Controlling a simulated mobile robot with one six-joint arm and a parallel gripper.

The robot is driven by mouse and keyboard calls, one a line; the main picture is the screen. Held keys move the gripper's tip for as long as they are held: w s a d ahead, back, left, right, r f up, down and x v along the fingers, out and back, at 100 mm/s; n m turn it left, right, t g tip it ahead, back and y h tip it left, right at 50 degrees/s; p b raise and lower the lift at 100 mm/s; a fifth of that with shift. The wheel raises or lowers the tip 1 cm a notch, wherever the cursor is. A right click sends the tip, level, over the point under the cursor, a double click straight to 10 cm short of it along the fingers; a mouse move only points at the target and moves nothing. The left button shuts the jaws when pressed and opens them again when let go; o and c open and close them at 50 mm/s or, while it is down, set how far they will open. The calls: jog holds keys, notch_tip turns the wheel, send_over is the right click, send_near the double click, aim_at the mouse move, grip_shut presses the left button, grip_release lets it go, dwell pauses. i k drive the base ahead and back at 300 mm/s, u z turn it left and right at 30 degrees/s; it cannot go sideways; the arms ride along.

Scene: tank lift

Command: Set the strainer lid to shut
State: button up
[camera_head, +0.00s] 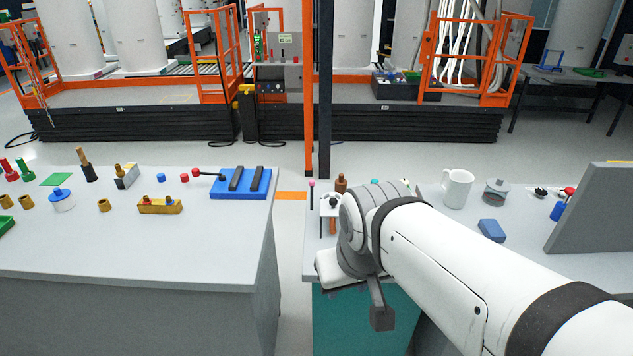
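I cannot tell for sure which thing is the strainer. A small grey metal vessel with a lid-like top (496,191) stands on the right bench behind the blue block; whether its top is open or shut is too small to tell. My gripper (380,314) hangs at the front edge of the right bench, well apart from both. One dark finger shows; the rest is hidden behind my wrist, so its opening does not show.
The right bench (603,261) holds a white mug (458,189), a blue block (491,230) and a grey upright panel (597,212). The left bench (150,245) holds a blue base with black bars (240,184) and several small fittings. A floor gap separates the benches.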

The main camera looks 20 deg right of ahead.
aim_at(328, 208)
jog(key=i, duration=1)
